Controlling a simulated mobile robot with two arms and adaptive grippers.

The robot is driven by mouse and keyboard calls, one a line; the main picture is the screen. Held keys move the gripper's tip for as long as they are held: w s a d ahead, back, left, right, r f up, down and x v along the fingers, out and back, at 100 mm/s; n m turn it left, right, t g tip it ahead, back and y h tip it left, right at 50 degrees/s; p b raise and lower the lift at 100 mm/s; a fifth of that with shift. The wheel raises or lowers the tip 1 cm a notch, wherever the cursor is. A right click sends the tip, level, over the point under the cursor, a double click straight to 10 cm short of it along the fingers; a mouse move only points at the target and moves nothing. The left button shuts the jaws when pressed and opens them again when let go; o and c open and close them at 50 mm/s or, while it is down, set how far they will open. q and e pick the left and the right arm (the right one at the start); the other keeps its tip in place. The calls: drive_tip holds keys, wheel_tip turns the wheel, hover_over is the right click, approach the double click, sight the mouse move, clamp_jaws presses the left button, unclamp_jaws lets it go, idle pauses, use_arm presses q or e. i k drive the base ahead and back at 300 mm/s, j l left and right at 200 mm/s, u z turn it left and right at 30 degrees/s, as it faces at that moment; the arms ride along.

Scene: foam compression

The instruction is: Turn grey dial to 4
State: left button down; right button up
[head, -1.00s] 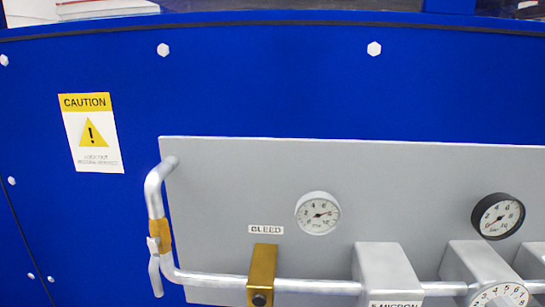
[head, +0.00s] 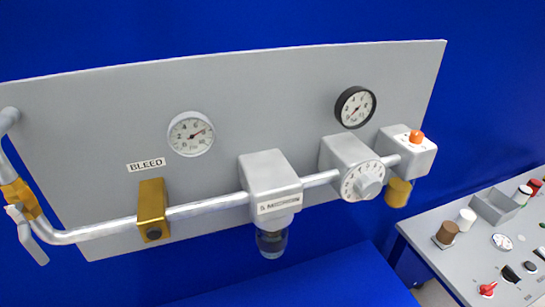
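A round dial (head: 362,181) with a pale grey knob and a ring of numbers sits on the front of a grey block on the wall panel, right of centre. Its numbers are too small to read its setting surely. Another small round white dial (head: 502,242) lies on the control console at the right; its marks are not legible. Neither of my grippers is in view.
A grey panel (head: 90,105) carries a white gauge (head: 190,134), a black-rimmed gauge (head: 355,107), a brass BLEED block (head: 151,210), a 5 MICRON filter (head: 272,190) and an orange-buttoned box (head: 408,150). The console (head: 455,262) holds several knobs, including a red one (head: 487,289).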

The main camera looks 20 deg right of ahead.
sight(368, 185)
drive_tip(key=z, duration=1.4)
